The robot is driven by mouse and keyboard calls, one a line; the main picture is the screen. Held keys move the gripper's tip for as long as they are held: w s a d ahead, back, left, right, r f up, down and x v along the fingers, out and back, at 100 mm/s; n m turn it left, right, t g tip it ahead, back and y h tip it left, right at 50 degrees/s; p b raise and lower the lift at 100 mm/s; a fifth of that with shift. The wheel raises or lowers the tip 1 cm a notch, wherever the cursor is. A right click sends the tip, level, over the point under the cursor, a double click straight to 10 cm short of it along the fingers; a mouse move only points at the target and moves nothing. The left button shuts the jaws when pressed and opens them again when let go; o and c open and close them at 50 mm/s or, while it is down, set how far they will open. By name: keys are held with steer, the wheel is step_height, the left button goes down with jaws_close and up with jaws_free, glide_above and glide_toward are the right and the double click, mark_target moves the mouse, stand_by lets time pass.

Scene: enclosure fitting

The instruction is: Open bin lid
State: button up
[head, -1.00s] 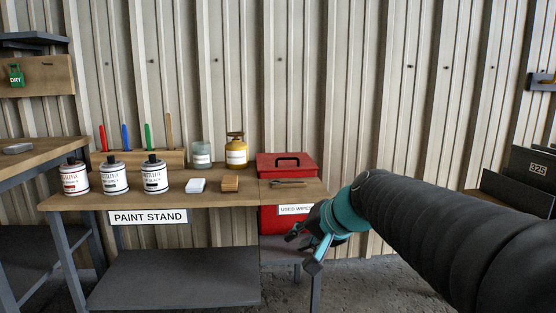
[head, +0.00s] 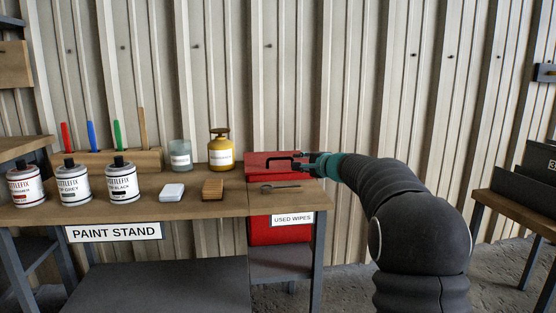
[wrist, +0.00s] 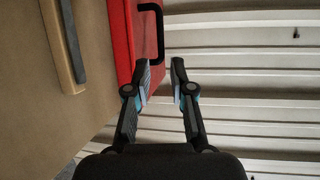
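The red bin (head: 268,232) labelled "USED WIPES" stands at the right end of the paint stand. Its red lid (head: 258,164) is shut and carries a black bar handle (head: 279,160). My gripper (head: 302,161) is at the right side of the lid, close to the handle. In the wrist view, my gripper (wrist: 160,78) is open with nothing between its fingers. There the handle (wrist: 159,32) lies ahead of the fingertips, and the red lid (wrist: 122,40) is on the left. Whether a finger touches the lid is unclear.
A corrugated wall rises behind. Another table (head: 520,212) stands at right.

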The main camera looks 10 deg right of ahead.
mark_target(281, 159)
steer(key=p+x, duration=0.4)
steer(key=x, duration=0.8)
steer(key=shift+w+f, duration=0.15)
steer(key=shift+w, duration=0.25)
jaws_close()
